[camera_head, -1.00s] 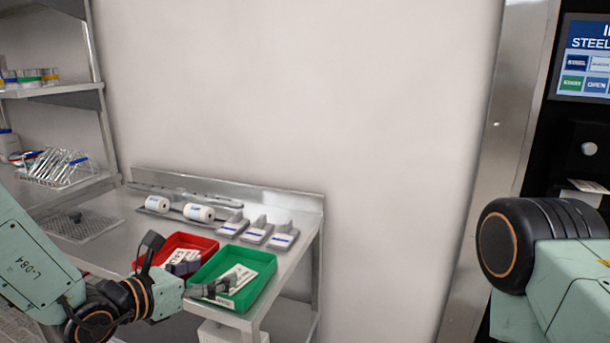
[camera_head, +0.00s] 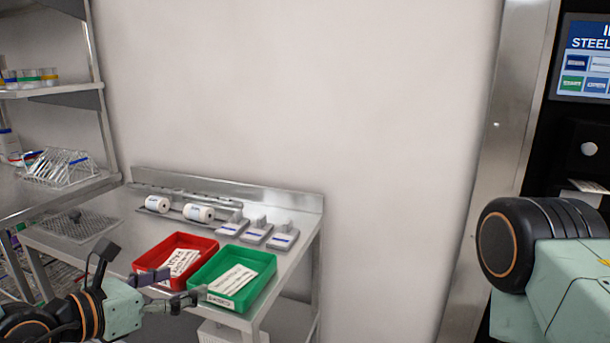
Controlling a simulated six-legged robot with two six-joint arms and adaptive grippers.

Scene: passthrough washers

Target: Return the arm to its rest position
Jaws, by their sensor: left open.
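My left gripper (camera_head: 172,290) reaches in from the lower left. Its dark fingers are apart and I see nothing between them. In the picture it lies in front of the near edges of the red tray (camera_head: 199,244) and the green tray (camera_head: 262,284). I cannot tell whether it touches either one. Both trays sit on a steel table (camera_head: 292,268), and each holds a white printed card. My right arm shows only as a dark round joint and a pale green link at the right edge. Its gripper is out of view.
Two white rolls (camera_head: 200,213) and several grey blocks with blue labels (camera_head: 256,232) stand behind the trays. A perforated mat (camera_head: 78,226) lies at left. A wire rack (camera_head: 60,168) stands on the left shelving. A machine with a screen (camera_head: 585,58) is at right. The wall is bare.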

